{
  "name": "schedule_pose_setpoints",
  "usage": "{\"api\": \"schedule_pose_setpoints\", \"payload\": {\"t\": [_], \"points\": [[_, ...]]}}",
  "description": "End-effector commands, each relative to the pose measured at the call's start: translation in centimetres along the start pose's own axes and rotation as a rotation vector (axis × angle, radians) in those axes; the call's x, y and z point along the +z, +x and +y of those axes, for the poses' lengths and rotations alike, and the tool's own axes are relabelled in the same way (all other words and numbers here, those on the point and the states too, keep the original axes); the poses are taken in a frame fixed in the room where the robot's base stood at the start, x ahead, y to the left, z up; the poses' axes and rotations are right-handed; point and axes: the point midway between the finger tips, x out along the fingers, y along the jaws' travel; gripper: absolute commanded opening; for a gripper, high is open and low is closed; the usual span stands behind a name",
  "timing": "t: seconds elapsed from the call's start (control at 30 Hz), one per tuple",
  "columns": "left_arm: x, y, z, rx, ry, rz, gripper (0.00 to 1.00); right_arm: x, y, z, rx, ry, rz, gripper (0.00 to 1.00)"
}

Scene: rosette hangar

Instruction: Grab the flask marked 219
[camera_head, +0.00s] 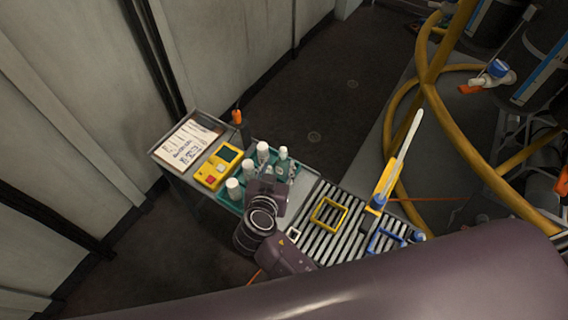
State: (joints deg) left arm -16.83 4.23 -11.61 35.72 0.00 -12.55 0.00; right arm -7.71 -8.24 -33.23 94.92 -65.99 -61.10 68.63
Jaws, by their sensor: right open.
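Several white flasks stand together in a green tray (228,203) on the cart. One white flask (234,188) is at the near left of the group, with another (248,167) behind it. A third (263,153) and one more (283,157) stand at the back. The number 219 cannot be read on any of them. My right gripper (270,187) is at the near right side of the tray, close to the flasks, open, with nothing seen in it. It hides part of the tray. My left gripper is not in view.
On the cart, a yellow device (217,167) and a paper sheet (187,143) lie left of the tray. A slatted rack (337,237) with a yellow frame (329,214) adjoins at right. Yellow pipes (430,100) rise beyond. The floor behind the cart is clear.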

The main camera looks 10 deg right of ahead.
Motion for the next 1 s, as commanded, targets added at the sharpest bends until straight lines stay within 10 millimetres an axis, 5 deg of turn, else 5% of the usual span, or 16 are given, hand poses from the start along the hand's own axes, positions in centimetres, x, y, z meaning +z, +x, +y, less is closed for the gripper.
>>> {"api": "schedule_pose_setpoints", "payload": {"t": [0.23,0.63,1.0], "points": [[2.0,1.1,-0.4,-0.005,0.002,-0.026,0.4,0.1,3.3,0.0,0.0,-0.003,0.001,0.41],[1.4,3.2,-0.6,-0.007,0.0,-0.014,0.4,0.2,8.6,0.0,0.0,-0.003,0.002,0.41],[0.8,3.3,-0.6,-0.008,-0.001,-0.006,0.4,0.1,9.5,0.0,0.0,-0.002,-0.001,0.4]]}}
